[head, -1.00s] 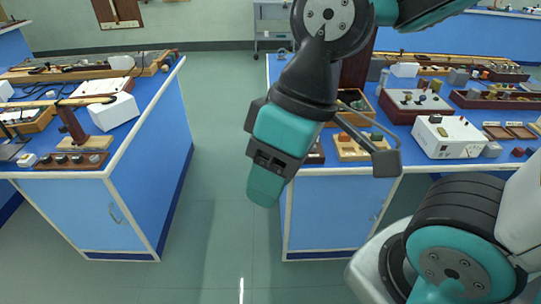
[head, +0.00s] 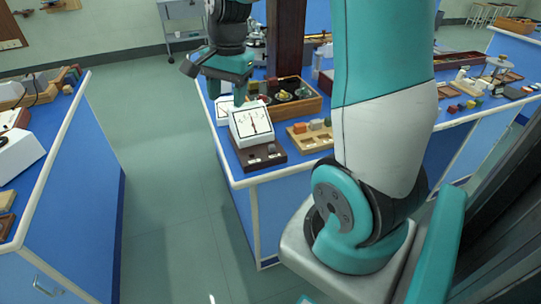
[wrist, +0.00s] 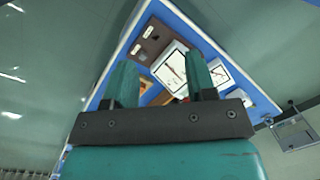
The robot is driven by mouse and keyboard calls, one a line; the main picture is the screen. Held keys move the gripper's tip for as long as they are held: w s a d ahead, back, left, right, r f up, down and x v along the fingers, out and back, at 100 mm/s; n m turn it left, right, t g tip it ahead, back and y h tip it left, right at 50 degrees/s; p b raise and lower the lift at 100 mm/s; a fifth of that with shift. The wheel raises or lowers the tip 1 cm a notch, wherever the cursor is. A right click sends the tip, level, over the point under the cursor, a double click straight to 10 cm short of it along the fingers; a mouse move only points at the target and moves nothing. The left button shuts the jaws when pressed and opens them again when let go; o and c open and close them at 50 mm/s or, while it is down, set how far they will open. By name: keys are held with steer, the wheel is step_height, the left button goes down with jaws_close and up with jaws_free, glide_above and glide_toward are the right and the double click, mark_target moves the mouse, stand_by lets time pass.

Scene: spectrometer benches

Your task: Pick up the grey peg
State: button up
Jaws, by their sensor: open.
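A wooden block tray (head: 303,143) stands near the front edge of the right bench. A small grey peg (head: 316,125) appears to stand on it between an orange block (head: 299,128) and a green one, but it is small in the picture. I cannot make out the peg in the wrist view. My gripper (head: 240,98) is left of the tray, over the bench's corner by the white dial meters. In the wrist view my gripper (wrist: 162,78) shows two teal fingers wide apart, with nothing between them held.
A white dial meter (head: 251,124) on a dark base (head: 262,157) stands left of the tray; it also shows in the wrist view (wrist: 172,66). Behind are a wooden box (head: 290,103) of parts and a dark post (head: 285,38). The aisle floor (head: 165,170) is clear.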

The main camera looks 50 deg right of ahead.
steer(key=s+d+f+m+g+h+b, duration=0.1)
steer(key=d+f+m, duration=0.2)
steer(key=d+m, duration=0.3)
steer(key=d+f+m, duration=0.3)
steer(key=d+m, duration=0.1)
steer(key=d, duration=0.4)
glide_above(270, 146)
steer(key=f, duration=1)
steer(key=shift+s+d+f, duration=0.2)
steer(key=shift+d+f, duration=0.05)
steer(key=f, duration=0.3)
steer(key=f+p, duration=0.1)
steer(key=f, duration=0.2)
steer(key=shift+w+a+f, duration=0.15)
steer(key=shift+a+f, duration=0.05)
jaws_close()
